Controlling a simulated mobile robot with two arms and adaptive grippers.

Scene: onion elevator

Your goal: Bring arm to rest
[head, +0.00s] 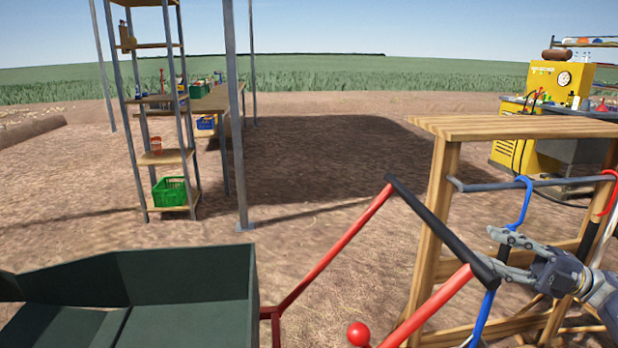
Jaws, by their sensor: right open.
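My right gripper (496,252) comes in from the right edge, its fingers pointing left and spread open. It is at the black-sleeved bar (430,218) of a red tubular handle (335,245). One finger reaches above the bar's lower end and the other is close to it; I cannot tell whether they touch it. Nothing else shows between the fingers. My left gripper is not in view.
A wooden stand (445,185) with a metal rail and blue and red hooks is close behind my right gripper. A dark green bin (185,270) fills the lower left. Shelves (165,157) stand back left, a yellow machine (555,85) back right. Bare ground lies between.

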